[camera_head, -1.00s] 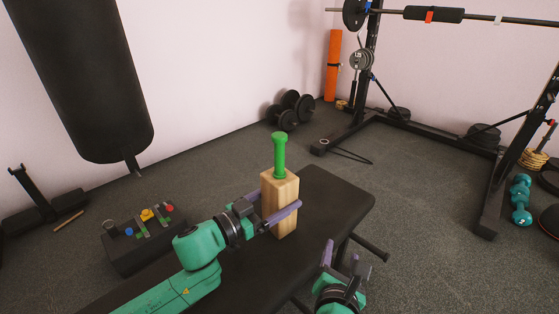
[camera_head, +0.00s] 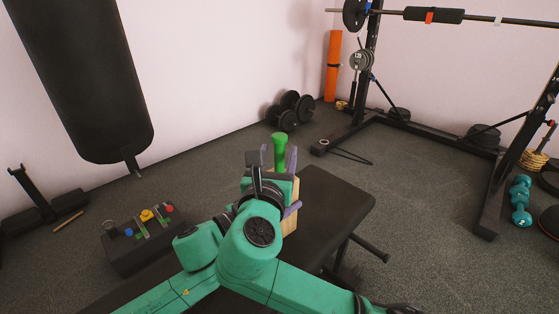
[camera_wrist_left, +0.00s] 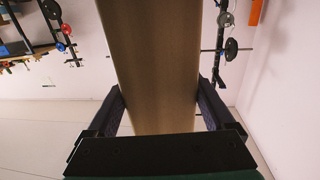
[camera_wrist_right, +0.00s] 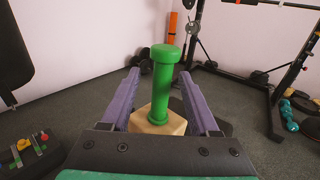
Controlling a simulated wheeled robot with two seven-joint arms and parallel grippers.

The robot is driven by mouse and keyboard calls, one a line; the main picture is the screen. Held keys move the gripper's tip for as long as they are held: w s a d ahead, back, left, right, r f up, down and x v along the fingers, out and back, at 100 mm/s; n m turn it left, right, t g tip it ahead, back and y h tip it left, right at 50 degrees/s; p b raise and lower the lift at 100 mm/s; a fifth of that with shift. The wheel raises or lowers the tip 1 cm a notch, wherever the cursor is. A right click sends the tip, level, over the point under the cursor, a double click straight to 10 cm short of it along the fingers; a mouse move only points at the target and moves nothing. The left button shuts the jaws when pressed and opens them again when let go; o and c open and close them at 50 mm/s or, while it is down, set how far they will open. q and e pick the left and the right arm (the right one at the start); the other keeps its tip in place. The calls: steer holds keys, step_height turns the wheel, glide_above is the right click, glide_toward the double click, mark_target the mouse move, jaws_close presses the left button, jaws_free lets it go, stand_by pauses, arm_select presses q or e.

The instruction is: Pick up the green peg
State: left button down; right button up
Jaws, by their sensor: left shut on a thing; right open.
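The green peg (camera_head: 279,146) stands upright in the top of a pale wooden block (camera_head: 289,222) on the black bench. The right wrist view shows the whole peg (camera_wrist_right: 162,85), with its wider round head, above the block's top (camera_wrist_right: 157,122). My right gripper (camera_head: 273,155) is open at the peg, with a purple finger on each side of it in the right wrist view and gaps between. My left gripper (camera_wrist_left: 160,112) is shut on the wooden block (camera_wrist_left: 158,60). In the head view my right arm hides the left gripper and much of the block.
The black bench (camera_head: 335,205) has bare padding to the right of the block. A low dark box (camera_head: 135,248) with small coloured pieces stands at left. A punching bag (camera_head: 85,80), dumbbells (camera_head: 290,110) and a barbell rack (camera_head: 365,90) stand farther off.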

arm_select(q)
steer(key=shift+r, duration=0.1)
arm_select(e)
steer(key=w, duration=0.2)
steer(key=w+d, duration=0.1)
steer(key=w, duration=0.1)
steer(key=shift+r, duration=0.2)
steer(key=shift+s, duration=0.1)
jaws_close()
steer(key=shift+r, duration=0.1)
arm_select(q)
jaws_free()
arm_select(e)
step_height(320, 180, up, 10)
